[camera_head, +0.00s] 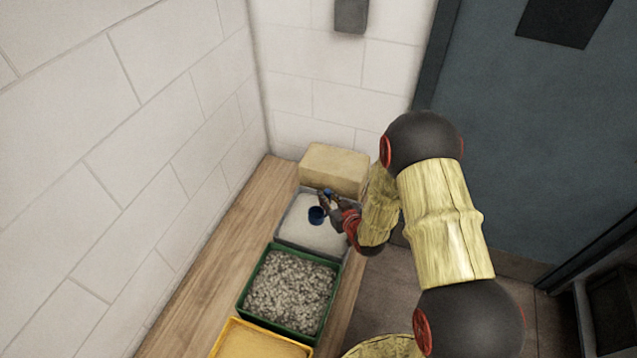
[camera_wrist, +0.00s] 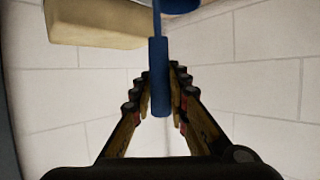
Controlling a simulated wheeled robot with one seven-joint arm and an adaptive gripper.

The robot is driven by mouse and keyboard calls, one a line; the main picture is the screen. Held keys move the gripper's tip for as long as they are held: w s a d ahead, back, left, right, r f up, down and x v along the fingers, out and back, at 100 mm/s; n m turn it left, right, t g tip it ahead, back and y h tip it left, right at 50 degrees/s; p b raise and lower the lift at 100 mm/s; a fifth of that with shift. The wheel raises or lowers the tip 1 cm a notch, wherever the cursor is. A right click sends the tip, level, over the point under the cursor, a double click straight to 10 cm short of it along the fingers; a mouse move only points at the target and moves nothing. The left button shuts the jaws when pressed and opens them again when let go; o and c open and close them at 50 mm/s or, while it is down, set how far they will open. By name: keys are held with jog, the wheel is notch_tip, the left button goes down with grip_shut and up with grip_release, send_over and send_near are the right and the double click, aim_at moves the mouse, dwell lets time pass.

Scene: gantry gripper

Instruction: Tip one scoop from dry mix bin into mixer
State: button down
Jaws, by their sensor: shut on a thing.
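My gripper (camera_head: 328,199) is shut on the handle of a blue scoop (camera_head: 316,215). In the head view the scoop's cup hangs over a grey-white bin (camera_head: 284,235) filled with pale, fine material, which may be the dry mix. I cannot tell whether the cup touches the material or holds any. In the wrist view the blue handle (camera_wrist: 159,80) stands upright between the fingers, and the cup is cut off at the top edge. I cannot make out the mixer in either view.
A green bin (camera_head: 243,289) of grey gravel and a yellow bin (camera_head: 228,335) of tan material stand nearer on the wooden bench (camera_head: 203,262). A tan block (camera_head: 335,166) stands behind the pale bin. White walls close the left and back. A dark door (camera_head: 560,130) is at right.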

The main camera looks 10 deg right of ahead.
jog(key=shift+w+f, duration=0.1)
jog(key=shift+w, duration=0.05)
jog(key=shift+f+b, duration=4.35)
jog(key=shift+f, duration=2.45)
jog(key=shift+w+d, duration=2)
jog(key=shift+w, duration=0.85)
jog(key=s+a+r+p, duration=0.2)
jog(key=r+p, duration=0.7)
jog(key=r, duration=0.7)
jog(key=shift+s, duration=0.5)
jog(key=shift+f, duration=0.1)
